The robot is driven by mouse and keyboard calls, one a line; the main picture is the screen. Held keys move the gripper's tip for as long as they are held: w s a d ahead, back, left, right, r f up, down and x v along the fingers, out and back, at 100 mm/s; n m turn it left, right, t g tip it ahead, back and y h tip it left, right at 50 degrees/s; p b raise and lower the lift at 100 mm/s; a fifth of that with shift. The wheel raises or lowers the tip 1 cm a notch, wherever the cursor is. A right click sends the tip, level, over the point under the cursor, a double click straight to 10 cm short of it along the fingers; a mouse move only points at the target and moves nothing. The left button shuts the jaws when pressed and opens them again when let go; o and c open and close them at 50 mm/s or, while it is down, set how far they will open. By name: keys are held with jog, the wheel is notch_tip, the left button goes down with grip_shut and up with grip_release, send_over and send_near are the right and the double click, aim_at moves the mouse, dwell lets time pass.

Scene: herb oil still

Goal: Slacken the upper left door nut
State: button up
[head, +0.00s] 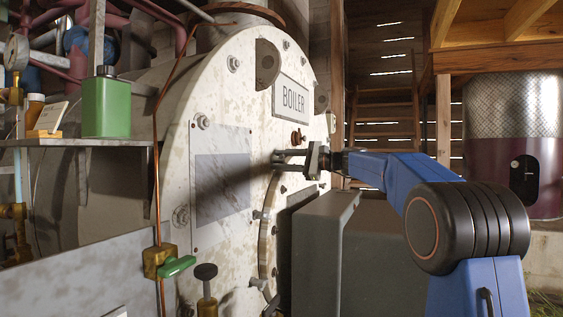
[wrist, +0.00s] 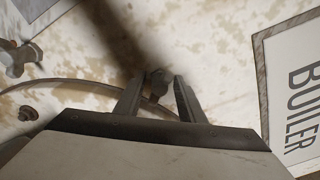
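My gripper (head: 276,161) reaches in from the right, its two fingers pointing at the pale boiler front beside the upper rim of the round door (head: 268,232). In the wrist view my gripper (wrist: 158,78) has its fingers apart, with a small dark nut (wrist: 157,77) between their tips. The nut lies close to the door's curved edge. I cannot tell whether either finger touches it. In the head view the fingers hide this nut. Another clamp nut (head: 260,214) sits lower on the door's left edge; a winged nut also shows in the wrist view (wrist: 20,59).
A large grey box (head: 325,250) stands before the door, below my arm. The BOILER plate (head: 290,98) is above my gripper. A shelf with a green canister (head: 106,105) and a green-handled valve (head: 174,266) are at left. A purple vessel (head: 510,150) stands at right.

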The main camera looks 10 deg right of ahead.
grip_shut()
jog(key=shift+n, duration=0.4)
jog(key=n, duration=0.8)
jog(key=shift+n, duration=0.3)
jog(key=n, duration=0.4)
jog(key=shift+f, duration=0.1)
jog(key=shift+n, duration=2.4)
jog(key=c, duration=0.9)
grip_release()
